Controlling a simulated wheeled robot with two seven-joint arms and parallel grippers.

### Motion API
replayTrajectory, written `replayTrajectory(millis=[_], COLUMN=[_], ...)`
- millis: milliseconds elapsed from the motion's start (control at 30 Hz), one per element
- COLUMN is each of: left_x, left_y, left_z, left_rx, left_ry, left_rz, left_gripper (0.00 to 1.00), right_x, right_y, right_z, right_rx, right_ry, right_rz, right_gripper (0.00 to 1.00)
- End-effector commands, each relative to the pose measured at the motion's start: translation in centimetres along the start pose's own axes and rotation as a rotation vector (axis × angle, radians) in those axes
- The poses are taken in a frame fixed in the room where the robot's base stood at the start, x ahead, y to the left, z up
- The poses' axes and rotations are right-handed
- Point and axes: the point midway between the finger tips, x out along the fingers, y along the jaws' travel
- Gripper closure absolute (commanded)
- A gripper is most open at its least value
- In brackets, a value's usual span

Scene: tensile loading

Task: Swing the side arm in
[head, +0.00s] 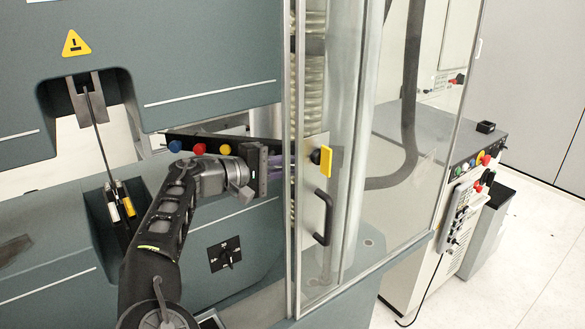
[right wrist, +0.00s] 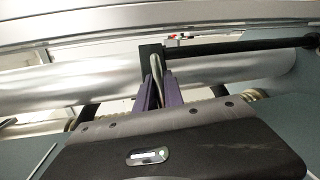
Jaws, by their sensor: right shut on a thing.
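My right gripper (head: 287,168) is beside the door frame of the test machine, its purple fingers partly hidden behind the frame. In the right wrist view, the fingers (right wrist: 151,92) are shut on the black end block (right wrist: 151,54) of a dark bar, seemingly the side arm (right wrist: 235,48). The bar runs from the block to the right edge of that view. In the head view, a black bar (head: 262,145) shows behind my wrist; I cannot tell whether it is the same part. My left gripper is not in view.
A thin dark strip (head: 98,135) hangs from the upper grip (head: 85,100) towards the lower fixture (head: 122,203). Blue, red and yellow knobs (head: 199,149) are close to my wrist. The clear door (head: 345,150) has a black handle (head: 323,217). A control box (head: 462,215) stands at right.

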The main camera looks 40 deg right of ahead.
Motion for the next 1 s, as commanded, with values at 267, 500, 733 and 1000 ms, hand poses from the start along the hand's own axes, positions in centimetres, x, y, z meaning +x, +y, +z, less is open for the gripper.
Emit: replayTrajectory(millis=[267,500,733,1000], left_x=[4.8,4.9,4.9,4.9], left_y=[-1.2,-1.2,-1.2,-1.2], left_z=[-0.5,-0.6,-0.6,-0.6], left_rx=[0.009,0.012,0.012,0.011], left_ry=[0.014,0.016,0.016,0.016], left_rz=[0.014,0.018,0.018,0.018], left_gripper=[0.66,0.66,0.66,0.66], right_x=[-0.2,-0.2,-0.2,-0.2], right_y=[-0.8,-0.3,-0.3,-0.4], right_z=[1.8,2.3,2.3,2.3], right_rx=[-0.022,-0.035,-0.035,-0.035], right_ry=[0.181,0.225,0.223,0.223], right_rz=[0.029,0.036,0.036,0.035], right_gripper=[1.00,1.00,0.82,0.66])
